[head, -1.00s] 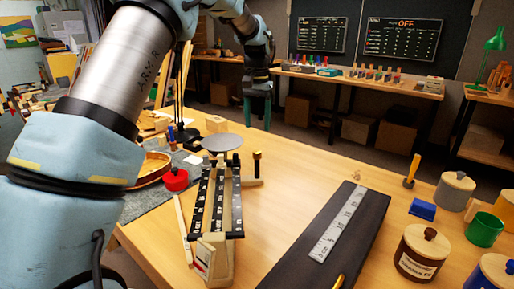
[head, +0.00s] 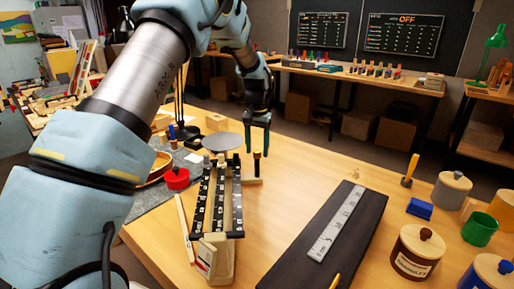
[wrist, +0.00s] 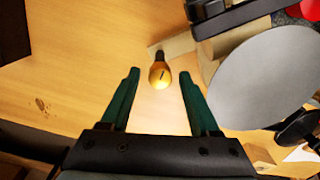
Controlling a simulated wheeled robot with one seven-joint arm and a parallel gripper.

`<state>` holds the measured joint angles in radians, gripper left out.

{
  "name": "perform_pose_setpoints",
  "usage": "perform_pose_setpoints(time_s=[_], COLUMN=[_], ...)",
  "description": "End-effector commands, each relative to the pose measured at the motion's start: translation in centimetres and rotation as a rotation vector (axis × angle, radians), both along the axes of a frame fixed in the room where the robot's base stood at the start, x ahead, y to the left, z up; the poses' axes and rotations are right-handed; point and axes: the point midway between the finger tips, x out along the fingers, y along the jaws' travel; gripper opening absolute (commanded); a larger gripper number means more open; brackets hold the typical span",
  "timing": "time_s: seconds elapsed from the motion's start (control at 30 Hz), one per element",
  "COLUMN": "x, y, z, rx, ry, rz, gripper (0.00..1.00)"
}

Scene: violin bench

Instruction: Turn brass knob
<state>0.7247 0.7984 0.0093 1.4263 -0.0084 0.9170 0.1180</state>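The brass knob (head: 257,156) is a small upright piece with a dark stem, standing at the end of a wooden block behind the black-railed fixture. In the wrist view the rounded brass knob (wrist: 159,76) has a dark slot-like mark on its face. My gripper (head: 258,149) is open, with green fingers pointing down over the knob. In the wrist view the knob appears between the fingertips of my gripper (wrist: 159,74), with gaps on both sides. I cannot tell whether the tips are at its height or above it.
A grey round disc (head: 222,142) stands close beside the knob; it fills the right of the wrist view (wrist: 265,80). The black-railed fixture (head: 219,200) lies in front. A dark board with a ruler (head: 335,222) lies to the right.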

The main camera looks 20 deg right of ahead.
Motion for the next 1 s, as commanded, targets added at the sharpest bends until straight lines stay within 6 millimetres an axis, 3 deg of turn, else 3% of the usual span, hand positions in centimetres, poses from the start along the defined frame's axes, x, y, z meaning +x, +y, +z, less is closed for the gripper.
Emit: perform_pose_setpoints(time_s=[0.07,0.53,1.0], x=[0.00,0.01,0.02], y=[0.00,-0.01,-0.02], z=[0.02,0.04,0.07], rx=[0.000,0.000,0.000], ry=[0.000,0.000,0.000], rz=[0.000,0.000,0.039], gripper=[0.52,0.00,0.00])
